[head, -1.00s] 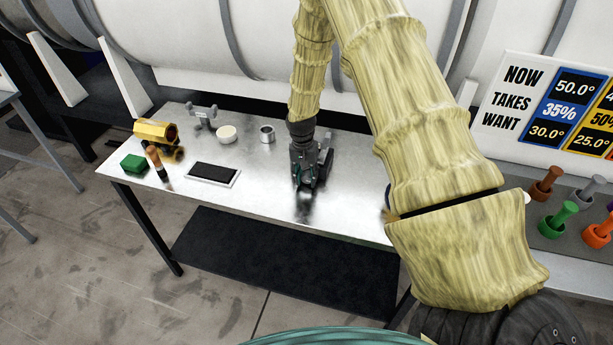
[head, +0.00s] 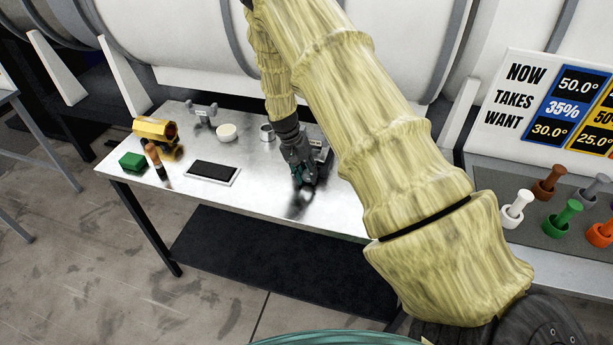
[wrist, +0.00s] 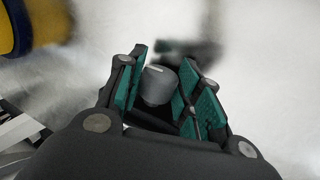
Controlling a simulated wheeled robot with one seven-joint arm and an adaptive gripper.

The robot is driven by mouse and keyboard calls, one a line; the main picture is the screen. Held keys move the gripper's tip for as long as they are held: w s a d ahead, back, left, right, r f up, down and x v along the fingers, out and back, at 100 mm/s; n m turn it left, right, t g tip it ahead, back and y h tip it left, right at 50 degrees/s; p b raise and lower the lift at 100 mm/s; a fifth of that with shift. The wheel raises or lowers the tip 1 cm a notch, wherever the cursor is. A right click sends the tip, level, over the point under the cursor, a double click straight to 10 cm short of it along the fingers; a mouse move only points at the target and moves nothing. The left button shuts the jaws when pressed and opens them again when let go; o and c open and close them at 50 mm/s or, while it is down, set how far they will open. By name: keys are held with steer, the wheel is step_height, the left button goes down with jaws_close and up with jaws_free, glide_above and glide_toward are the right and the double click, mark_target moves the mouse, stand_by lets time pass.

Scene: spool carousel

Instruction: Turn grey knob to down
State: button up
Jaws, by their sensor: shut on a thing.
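The grey knob (wrist: 158,86) shows in the wrist view as a short grey cylinder with a pale mark on its top. It sits between the teal-padded fingers of my gripper (wrist: 165,92), which is shut on it. In the head view my gripper (head: 303,178) is low over the metal table (head: 265,195), right of its middle, and tilted. The knob itself is hidden there behind the fingers. A dark grey shape (head: 322,152) shows just behind and to the right of the gripper.
A black-screened tablet (head: 212,172), a white bowl (head: 226,132), a metal cup (head: 267,132), a yellow object (head: 155,131) and a green block (head: 132,162) stand to the left. Coloured pegs (head: 568,212) stand on a bench at right, below a sign (head: 560,105).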

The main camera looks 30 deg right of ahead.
steer(key=shift+s+f, duration=0.1)
steer(key=shift+a, duration=0.1)
steer(key=o, duration=1)
steer(key=v, duration=1.2)
steer(key=shift+w, duration=0.2)
steer(key=shift+f, duration=0.1)
